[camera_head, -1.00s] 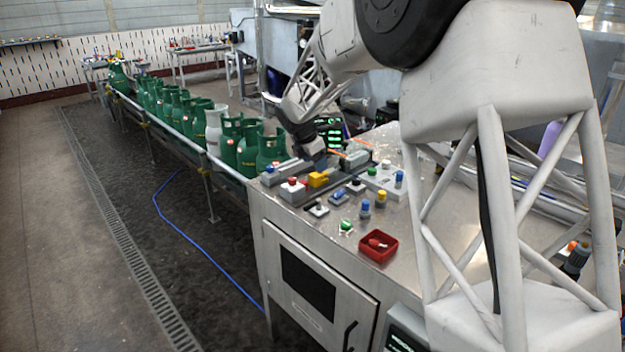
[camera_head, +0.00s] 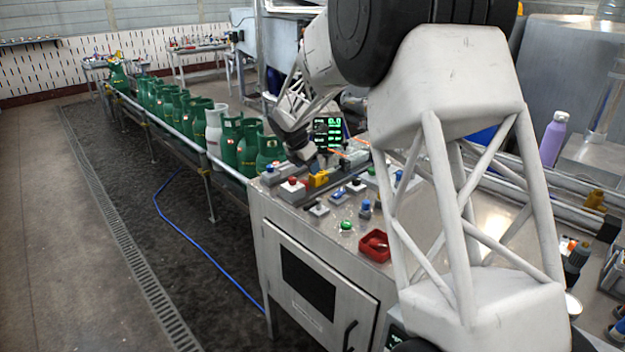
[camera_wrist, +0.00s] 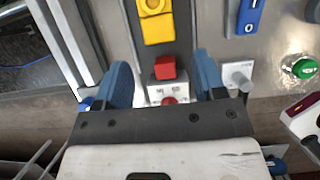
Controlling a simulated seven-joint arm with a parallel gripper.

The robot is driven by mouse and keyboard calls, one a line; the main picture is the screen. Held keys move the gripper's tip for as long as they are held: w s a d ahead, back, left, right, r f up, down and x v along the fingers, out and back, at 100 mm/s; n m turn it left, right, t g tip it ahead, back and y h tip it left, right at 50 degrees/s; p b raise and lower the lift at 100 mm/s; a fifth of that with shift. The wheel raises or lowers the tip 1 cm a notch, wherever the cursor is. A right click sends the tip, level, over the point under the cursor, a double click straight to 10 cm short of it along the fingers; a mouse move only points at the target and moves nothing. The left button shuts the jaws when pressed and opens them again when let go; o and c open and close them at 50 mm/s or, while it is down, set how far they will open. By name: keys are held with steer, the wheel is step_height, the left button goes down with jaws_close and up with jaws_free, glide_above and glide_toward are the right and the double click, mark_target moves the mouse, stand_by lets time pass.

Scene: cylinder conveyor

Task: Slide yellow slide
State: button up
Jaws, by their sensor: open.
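The yellow slide (camera_head: 319,179) sits on a dark rail on the metal bench top, just right of a grey box with a red button (camera_head: 292,184). In the wrist view the yellow slide (camera_wrist: 156,22) is at the top centre, beyond my fingertips. My gripper (camera_wrist: 165,70) is open, with its two blue fingers apart and nothing held. A red block (camera_wrist: 165,68) shows between the fingers, with the red button nearer the palm. In the head view my gripper (camera_head: 302,153) hangs just behind the slide, its fingers largely hidden.
A blue switch (camera_wrist: 248,16) and a green button (camera_wrist: 303,67) lie to the right in the wrist view. Green gas cylinders (camera_head: 247,150) and one grey one line the conveyor at left. A lit display (camera_head: 328,133) stands behind.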

mark_target(313, 186)
steer(key=shift+x, duration=3.35)
steer(key=shift+c, duration=0.2)
